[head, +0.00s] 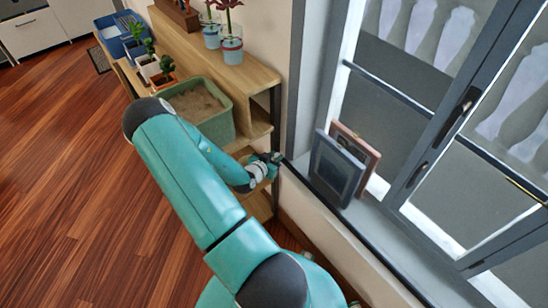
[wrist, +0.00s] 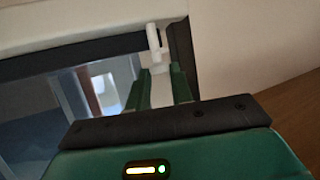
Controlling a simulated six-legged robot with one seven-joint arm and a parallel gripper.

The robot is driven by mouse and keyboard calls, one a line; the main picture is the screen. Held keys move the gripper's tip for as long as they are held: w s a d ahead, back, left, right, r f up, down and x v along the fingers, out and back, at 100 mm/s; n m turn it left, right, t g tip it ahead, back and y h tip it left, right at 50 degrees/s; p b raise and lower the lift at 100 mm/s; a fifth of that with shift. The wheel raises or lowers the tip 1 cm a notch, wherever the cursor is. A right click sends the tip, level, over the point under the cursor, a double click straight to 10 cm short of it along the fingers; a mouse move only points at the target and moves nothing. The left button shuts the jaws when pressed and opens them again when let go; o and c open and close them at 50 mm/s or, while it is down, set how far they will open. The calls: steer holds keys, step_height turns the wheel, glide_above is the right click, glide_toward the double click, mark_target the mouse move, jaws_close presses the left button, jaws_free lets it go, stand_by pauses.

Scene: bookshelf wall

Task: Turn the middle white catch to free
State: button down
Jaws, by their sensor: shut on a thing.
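A small white catch (wrist: 154,42) shows in the wrist view, by the end of a dark strip under a pale frame edge. My gripper (wrist: 160,82) has its two green fingers closed on the lower part of the catch, which sticks up beyond the fingertips. In the head view my gripper (head: 274,158) is at the wall beside the shelf end and the window sill; the catch is too small to tell there. No other catch can be made out, so I cannot tell which one this is.
A wooden shelf (head: 262,128) with a green sand-filled planter (head: 222,128) and potted plants stands left of my gripper. A dark picture frame (head: 335,168) and a brown one (head: 362,150) stand on the window sill to the right. Wooden floor (head: 65,170) lies open at left.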

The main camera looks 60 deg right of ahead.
steer(key=shift+s+d+n+t+y, duration=0.1)
steer(key=shift+s+n+t+y, duration=0.2)
steer(key=shift+n+t, duration=1.1)
steer(key=shift+s+n+t+y, duration=0.25)
steer(key=shift+n+t+y, duration=0.2)
steer(key=shift+n+t, duration=0.9)
steer(key=shift+s+d+n+t+y, duration=0.1)
steer(key=shift+s+n+t+y, duration=0.2)
steer(key=shift+n+t, duration=1.05)
steer(key=shift+t, duration=0.4)
steer(key=c, duration=1.3)
jaws_free()
steer(key=shift+m, duration=0.3)
